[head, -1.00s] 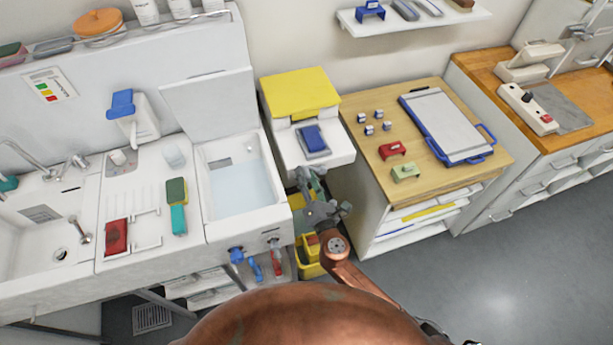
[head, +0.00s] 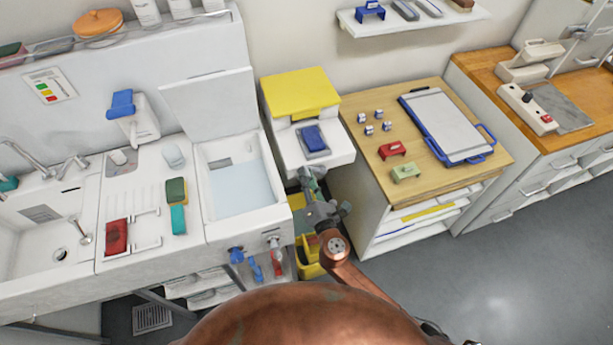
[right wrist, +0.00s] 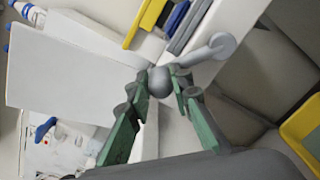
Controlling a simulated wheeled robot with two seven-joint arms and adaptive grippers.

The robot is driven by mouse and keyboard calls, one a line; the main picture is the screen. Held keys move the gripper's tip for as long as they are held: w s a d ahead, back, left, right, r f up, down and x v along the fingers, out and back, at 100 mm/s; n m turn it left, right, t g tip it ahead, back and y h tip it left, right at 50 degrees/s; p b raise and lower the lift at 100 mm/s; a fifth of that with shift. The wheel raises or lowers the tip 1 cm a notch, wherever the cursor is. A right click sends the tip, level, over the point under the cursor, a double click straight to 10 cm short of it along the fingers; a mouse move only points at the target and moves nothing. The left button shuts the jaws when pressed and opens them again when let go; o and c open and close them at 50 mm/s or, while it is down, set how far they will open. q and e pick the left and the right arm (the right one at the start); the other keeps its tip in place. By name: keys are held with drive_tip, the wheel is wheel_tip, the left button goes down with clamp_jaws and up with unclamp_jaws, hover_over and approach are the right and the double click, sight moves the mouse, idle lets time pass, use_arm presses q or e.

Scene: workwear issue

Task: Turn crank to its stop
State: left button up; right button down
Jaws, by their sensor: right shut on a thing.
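The crank is a grey arm (right wrist: 195,55) with a round knob (right wrist: 158,82) at its near end and a round hub (right wrist: 222,46) at its far end, seen in the right wrist view. My right gripper (right wrist: 163,76) has its green fingers closed around the knob. In the head view my right gripper (head: 308,178) is low at the front of the white unit with the yellow lid (head: 300,92). The crank cannot be made out there. My left gripper is not in view.
A blue item (head: 312,138) lies on the white unit's front ledge. A wooden-topped cabinet (head: 365,150) stands close on the right, and an open basin (head: 238,185) on the left. A yellow bin (head: 308,262) is below. The floor at right is clear.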

sight(317, 169)
idle(0.3)
drive_tip(key=shift+w+d+r+m+p, duration=0.15)
drive_tip(key=shift+d+r+m, duration=0.2)
drive_tip(key=shift+m, duration=0.25)
drive_tip(key=shift+d+r+m+p, duration=0.2)
drive_tip(key=shift+r+m, duration=0.15)
drive_tip(key=shift+m, duration=0.25)
drive_tip(key=w+d+f+m+p, duration=0.1)
drive_tip(key=w+d+m+p, duration=0.1)
drive_tip(key=d+m, duration=0.4)
drive_tip(key=w+d+m+p, duration=0.2)
drive_tip(key=d+m+p, duration=0.3)
drive_tip(key=m, duration=0.8)
drive_tip(key=shift+d+f, duration=0.4)
drive_tip(key=shift+d, duration=0.3)
drive_tip(key=shift+m, duration=0.3)
drive_tip(key=c, duration=1.8)
unclamp_jaws()
drive_tip(key=shift+o, duration=0.3)
